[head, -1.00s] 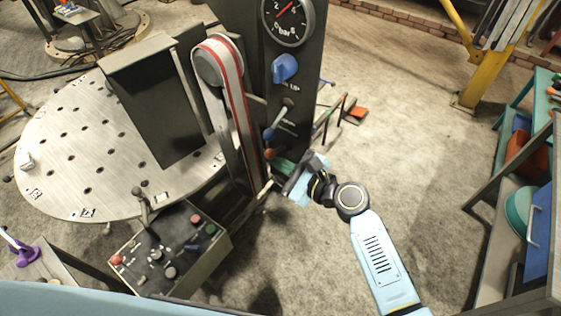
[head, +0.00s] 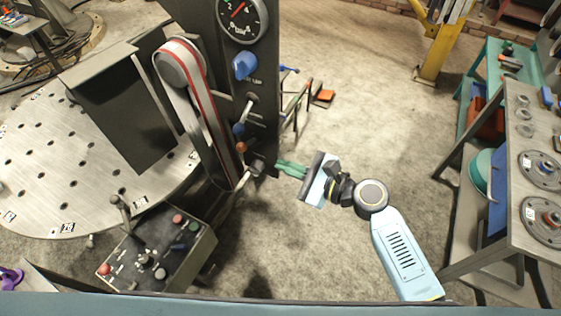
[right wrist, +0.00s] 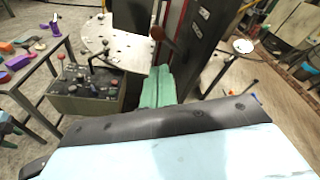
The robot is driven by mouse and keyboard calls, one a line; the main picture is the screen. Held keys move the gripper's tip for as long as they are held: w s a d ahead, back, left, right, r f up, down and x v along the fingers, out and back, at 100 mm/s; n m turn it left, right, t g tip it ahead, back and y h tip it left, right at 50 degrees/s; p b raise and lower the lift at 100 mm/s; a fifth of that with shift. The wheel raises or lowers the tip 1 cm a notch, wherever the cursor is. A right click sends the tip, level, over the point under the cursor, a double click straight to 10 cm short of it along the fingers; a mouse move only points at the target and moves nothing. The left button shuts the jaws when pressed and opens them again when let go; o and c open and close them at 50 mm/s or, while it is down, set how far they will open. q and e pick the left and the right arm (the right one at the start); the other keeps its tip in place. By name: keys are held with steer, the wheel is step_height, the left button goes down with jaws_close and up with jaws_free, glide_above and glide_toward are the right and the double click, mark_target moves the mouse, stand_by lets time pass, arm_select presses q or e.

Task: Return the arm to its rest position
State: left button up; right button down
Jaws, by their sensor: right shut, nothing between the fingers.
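My right arm comes in from the lower right of the head view. Its right gripper (head: 290,169) has green fingers that are shut with nothing between them. The fingers point left toward the lower part of the dark column (head: 259,95), near a lever end there; a small gap seems to separate them. In the right wrist view the green fingers (right wrist: 158,88) are together, in front of the column's base. My left gripper is not in view.
The column carries a gauge (head: 241,16), a blue knob (head: 244,66) and levers. A control box (head: 165,250) and a round perforated table (head: 60,165) stand left. A shelf bench (head: 520,130) stands right. Open floor lies between column and bench.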

stand_by(0.4)
steer(key=s+d+f+n+g+h+b, duration=0.1)
steer(key=s+d+f+n+h+b, duration=0.2)
steer(key=f, duration=0.9)
steer(key=s+d+f+n+h+b, duration=0.1)
steer(key=s+d+f+h+b, duration=0.2)
steer(key=f, duration=0.8)
steer(key=s+d+f+n+g+h+b, duration=0.1)
steer(key=s+d+f+n+h, duration=0.25)
steer(key=f, duration=0.85)
steer(key=s+d+f+n+g+h+b, duration=0.1)
steer(key=s+d+f+n+b, duration=0.1)
steer(key=s+d+f+n, duration=0.2)
steer(key=s+d+f+n+g+h+b, duration=0.2)
steer(key=s+d+f+n, duration=0.3)
steer(key=s+f, duration=0.6)
steer(key=s+d+f+n+g+h+b, duration=0.1)
steer(key=s+d+f+n+b, duration=0.3)
steer(key=s+f, duration=0.4)
steer(key=s+d+n, duration=0.1)
steer(key=s+d, duration=0.1)
steer(key=s, duration=0.5)
steer(key=shift+g+h, duration=0.35)
steer(key=shift+g, duration=0.05)
